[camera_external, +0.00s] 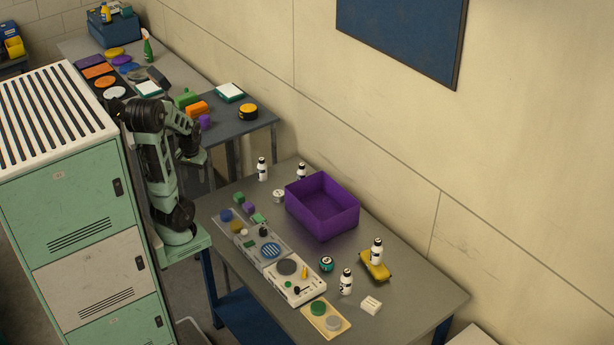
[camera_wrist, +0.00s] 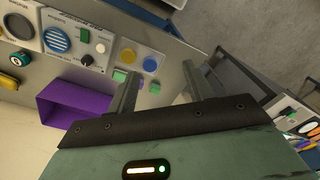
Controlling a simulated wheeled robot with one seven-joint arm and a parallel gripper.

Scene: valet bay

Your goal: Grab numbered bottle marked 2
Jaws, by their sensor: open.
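Several white bottles with black caps and dark marks stand on the near table in the external view; their numbers are too small to read surely. One bottle (camera_external: 262,170) is at the back left, and another bottle (camera_external: 301,173) is partly hidden behind the purple bin. My gripper (camera_external: 197,160) is raised left of the table, apart from all bottles. In the wrist view my gripper (camera_wrist: 161,72) is open and empty; no bottle is clearly visible there.
A purple open bin (camera_external: 322,222) stands mid-table, also in the wrist view (camera_wrist: 75,100). Control panels (camera_external: 268,250) and a yellow tray (camera_external: 325,318) line the front edge. A wall borders the back.

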